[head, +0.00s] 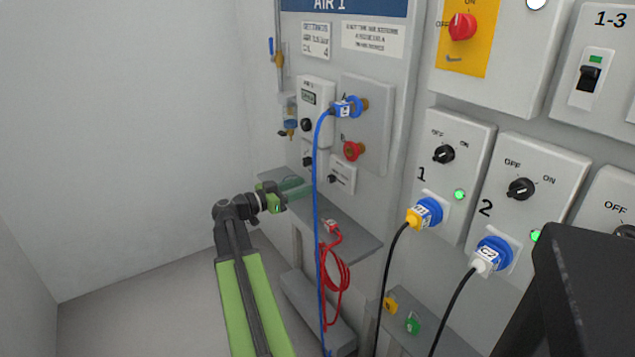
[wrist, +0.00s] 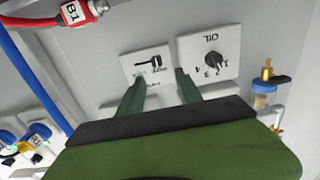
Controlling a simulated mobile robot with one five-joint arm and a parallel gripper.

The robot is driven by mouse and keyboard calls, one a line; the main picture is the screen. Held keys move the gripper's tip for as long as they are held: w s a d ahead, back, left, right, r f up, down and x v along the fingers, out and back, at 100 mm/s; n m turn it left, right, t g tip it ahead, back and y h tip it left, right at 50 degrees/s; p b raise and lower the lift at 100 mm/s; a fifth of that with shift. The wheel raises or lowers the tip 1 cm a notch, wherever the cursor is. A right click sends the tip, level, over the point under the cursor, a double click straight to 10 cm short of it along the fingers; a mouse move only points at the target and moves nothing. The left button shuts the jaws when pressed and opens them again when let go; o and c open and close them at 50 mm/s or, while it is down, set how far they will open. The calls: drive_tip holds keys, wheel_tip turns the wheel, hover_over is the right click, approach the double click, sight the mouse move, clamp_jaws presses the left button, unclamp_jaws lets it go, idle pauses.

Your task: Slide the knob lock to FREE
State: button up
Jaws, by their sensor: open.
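A small white plate with a short black slider (wrist: 150,65) faces my gripper in the wrist view; it looks like the knob lock, but its lettering is too blurred to read. The same plate (head: 344,179) shows in the head view, low on the air panel. My gripper (wrist: 158,77) is open and empty, one finger reaching up over the plate's lower left part in the picture, the other between it and the OIL plate. Whether they touch anything is unclear. In the head view my gripper (head: 294,187) points at the panel's lower part. A black OIL knob (wrist: 212,60) sits beside the slider plate.
A blue cable (head: 317,215) hangs close to my gripper. A red plug (head: 331,227) and its coiled red cable (head: 334,275) are at the grey shelf (head: 355,243). A filter bowl (wrist: 262,97) with brass fittings is at the right in the wrist view.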

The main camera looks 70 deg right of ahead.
drive_tip(key=v, duration=0.9)
